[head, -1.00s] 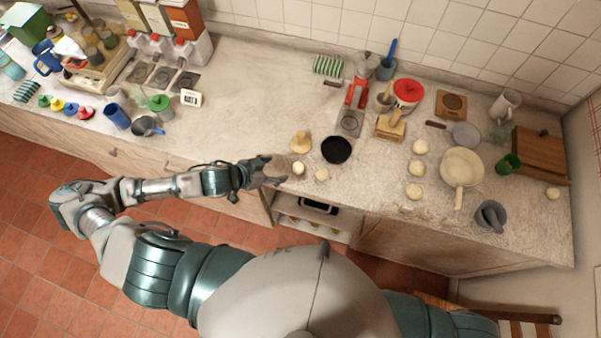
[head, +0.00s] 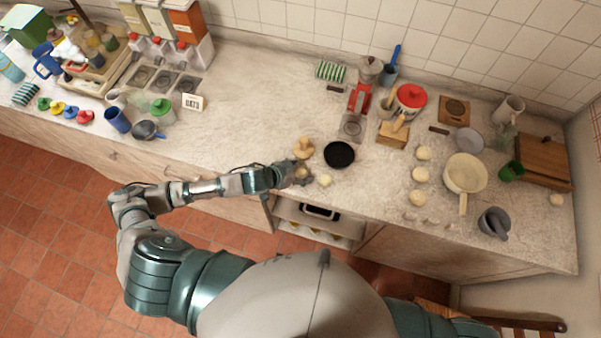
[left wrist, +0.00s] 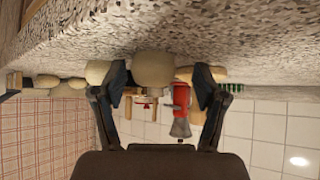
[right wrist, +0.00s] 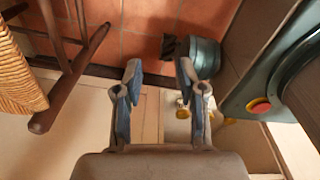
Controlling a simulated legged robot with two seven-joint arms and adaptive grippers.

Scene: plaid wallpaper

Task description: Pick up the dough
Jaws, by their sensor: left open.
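A pale dough ball (head: 302,172) sits near the counter's front edge. My left gripper (head: 301,177) is at it, with the fingers around its sides. In the left wrist view the same dough ball (left wrist: 154,66) lies between the two open fingers, with gaps seeming to remain. A second dough ball (head: 324,180) lies just to the right; it shows beside the left finger in the left wrist view (left wrist: 97,72). My right gripper (right wrist: 158,75) is open and empty, away from the counter top, above floor and chair. It is not in the head view.
A wooden stamp-like tool (head: 303,149) stands just behind the dough, and a black pan (head: 339,154) is to the right. Several more dough balls (head: 420,174) lie by a cream pan (head: 465,173). The counter left of my gripper (head: 230,110) is clear.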

